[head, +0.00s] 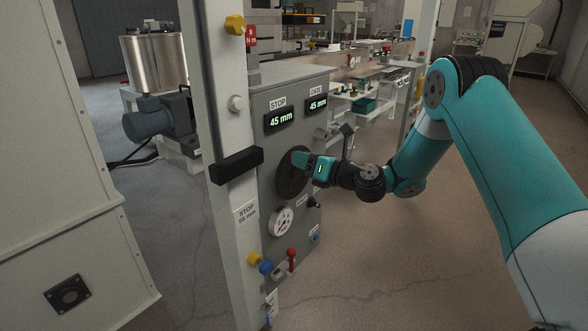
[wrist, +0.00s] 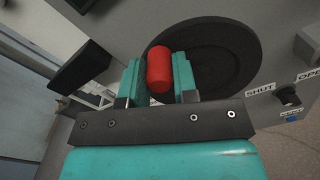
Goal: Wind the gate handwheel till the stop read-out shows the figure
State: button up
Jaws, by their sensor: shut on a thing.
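The gate handwheel (head: 284,184) is a dark disc on the front of a grey control cabinet. In the wrist view the handwheel (wrist: 220,62) lies behind my fingers, with its red knob (wrist: 159,68) between them. My gripper (head: 300,160) is shut on this red knob near the wheel's rim. The stop read-out (head: 281,119) shows 45 mm in green. The gate read-out (head: 317,104) to its right also shows 45 mm. A label (head: 246,213) on the pale post reads STOP and what looks like 55 mm; its figure is small.
A round dial (head: 281,221) sits below the wheel. A red lever (head: 291,257) stands lower on the cabinet. A black block (head: 236,165) juts from the post left of the wheel. A black knob (wrist: 287,94) is beside the SHUT label. Floor at right is clear.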

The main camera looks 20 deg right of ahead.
jog(key=shift+d+r, duration=0.1)
jog(key=shift+d, duration=0.05)
jog(key=p, duration=0.1)
jog(key=m+p, duration=0.1)
jog(key=shift+w+d+r+p, duration=0.1)
jog(key=shift+w+d+p, duration=0.15)
jog(key=shift+p, duration=0.15)
jog(key=m+p, duration=0.2)
jog(key=w+d+m+p, duration=0.1)
jog(key=p, duration=0.1)
jog(key=shift+d+m, duration=0.25)
jog(key=shift+m, duration=0.15)
jog(key=o, duration=1)
